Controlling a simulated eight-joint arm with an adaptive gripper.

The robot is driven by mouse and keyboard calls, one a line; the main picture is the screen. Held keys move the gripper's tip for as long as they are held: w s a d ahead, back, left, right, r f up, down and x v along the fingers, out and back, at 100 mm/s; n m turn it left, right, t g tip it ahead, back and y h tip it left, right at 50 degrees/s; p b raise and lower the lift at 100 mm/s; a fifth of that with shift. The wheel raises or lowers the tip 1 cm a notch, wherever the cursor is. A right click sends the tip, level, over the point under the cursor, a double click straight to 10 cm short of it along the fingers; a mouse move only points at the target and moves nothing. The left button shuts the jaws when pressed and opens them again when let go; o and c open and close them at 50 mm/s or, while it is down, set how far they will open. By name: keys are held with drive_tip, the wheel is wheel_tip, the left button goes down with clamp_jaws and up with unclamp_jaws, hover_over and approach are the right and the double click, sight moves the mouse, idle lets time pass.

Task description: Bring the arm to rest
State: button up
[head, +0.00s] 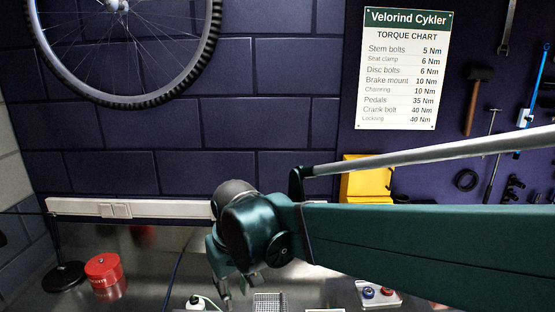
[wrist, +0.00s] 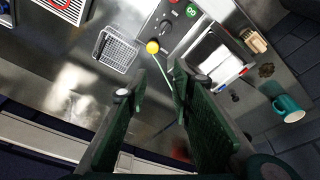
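My gripper (head: 238,290) hangs at the end of my dark green arm, low in the middle of the head view, above the metal bench. Its fingers point downward, and their lower ends are near the picture's bottom edge. In the wrist view my gripper (wrist: 151,85) shows two dark green fingers spread apart, with bench surface visible between them. I see nothing held. The fingers look raised above the bench, but the exact height cannot be told.
A wheel (head: 208,42) hangs on the wall. Bare metal shows left of the basket.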

drive_tip(key=s+d+f+m+t, duration=0.1)
drive_tip(key=s+d+m, duration=0.1)
drive_tip(key=d, duration=0.9)
drive_tip(key=s+d+f+m+t+b, duration=0.1)
drive_tip(key=s+d, duration=0.4)
drive_tip(key=d, duration=0.5)
drive_tip(key=s+d+f+m+t+h, duration=0.1)
drive_tip(key=s+d+m+t, duration=0.1)
drive_tip(key=d, duration=0.9)
drive_tip(key=shift+s+d+m+t, duration=0.3)
drive_tip(key=shift+s+m, duration=0.45)
drive_tip(key=shift+m, duration=0.15)
